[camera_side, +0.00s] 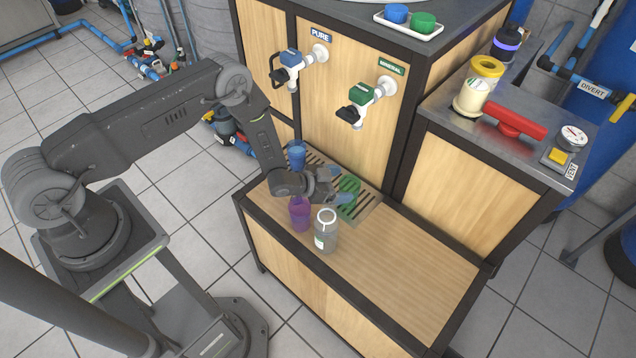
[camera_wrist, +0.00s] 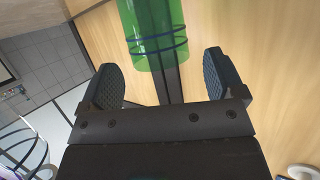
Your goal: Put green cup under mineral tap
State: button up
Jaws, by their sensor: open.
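The green cup (camera_side: 349,188) stands upright on the slatted drain grate (camera_side: 369,208), below the mineral tap (camera_side: 365,101) with its green label. In the wrist view the clear green cup (camera_wrist: 152,30) is at the top, ahead of and between my two fingers, with a gap on each side. My gripper (camera_side: 334,187) is open and empty, low beside the cup on its left in the side view. One finger partly hides the cup's lower part there. I cannot tell exactly how well the cup lines up under the spout.
A blue cup (camera_side: 296,154) stands at the grate's left, below the pure tap (camera_side: 289,66). The wooden counter's right part (camera_side: 420,262) is clear.

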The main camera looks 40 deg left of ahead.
jog(key=v, duration=0.8)
jog(key=w+a+r+y, duration=0.2)
jog(key=w+r, duration=0.1)
jog(key=r, duration=0.4)
jog(key=w+a+r+y, duration=0.1)
jog(key=w+r, duration=0.2)
jog(key=r, duration=0.4)
jog(key=s+a+r+n+g+y, duration=0.2)
jog(key=s+r+n+y, duration=0.15)
jog(key=r, duration=1.05)
jog(key=s+r+n+g, duration=0.2)
jog(key=s+r, duration=0.9)
jog(key=s, duration=0.1)
jog(key=s+d+r+g, duration=0.1)
jog(key=s+r+g, duration=0.1)
jog(key=s, duration=1.3)
jog(key=shift+r+n, duration=0.45)
jog(key=shift+r, duration=0.05)
